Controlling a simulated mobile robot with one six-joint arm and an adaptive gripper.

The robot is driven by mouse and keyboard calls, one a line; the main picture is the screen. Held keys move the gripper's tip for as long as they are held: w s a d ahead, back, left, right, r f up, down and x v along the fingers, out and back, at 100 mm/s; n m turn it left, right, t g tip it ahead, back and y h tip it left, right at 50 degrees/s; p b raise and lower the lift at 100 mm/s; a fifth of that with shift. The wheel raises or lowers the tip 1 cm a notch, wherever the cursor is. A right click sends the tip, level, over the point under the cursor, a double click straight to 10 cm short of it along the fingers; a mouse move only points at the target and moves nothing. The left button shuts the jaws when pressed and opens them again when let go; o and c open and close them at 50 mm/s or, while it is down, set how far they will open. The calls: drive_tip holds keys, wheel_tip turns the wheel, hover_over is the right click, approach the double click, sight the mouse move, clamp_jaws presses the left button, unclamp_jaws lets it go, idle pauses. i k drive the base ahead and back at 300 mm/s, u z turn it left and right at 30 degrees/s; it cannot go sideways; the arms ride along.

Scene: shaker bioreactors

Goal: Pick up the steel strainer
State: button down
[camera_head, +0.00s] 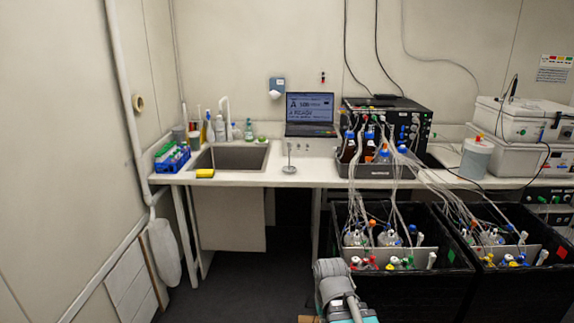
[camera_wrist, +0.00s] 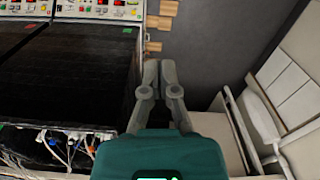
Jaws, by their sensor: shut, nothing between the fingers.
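What looks like the steel strainer (camera_head: 289,161) is a small metal piece with a thin upright stem and a round, wider lower end. It stands on the white bench (camera_head: 262,178) right of the sink, in front of the laptop, in the head view. Its fine shape is too small to tell. My gripper (camera_wrist: 159,72) shows in the wrist view with its grey fingers shut and nothing between them, over dark floor. The strainer does not show in the wrist view. In the head view only part of my arm shows at the bottom, well below and apart from the strainer.
The sink (camera_head: 230,157) with a yellow sponge (camera_head: 205,173) is left of the strainer. A laptop (camera_head: 310,114) stands behind it. A grey tray (camera_head: 378,170) of bottles with tubes is to its right. Black bins (camera_head: 395,290) stand on the floor below. The bench around the strainer is clear.

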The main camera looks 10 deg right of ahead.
sight(289, 169)
drive_tip(key=u, duration=0.35)
drive_tip(key=k, duration=0.45)
drive_tip(key=u, duration=1)
drive_tip(key=k, duration=0.9)
drive_tip(key=u, duration=0.45)
drive_tip(key=i, duration=1.65)
drive_tip(key=z, duration=0.5)
drive_tip(key=i, duration=1)
drive_tip(key=z, duration=0.3)
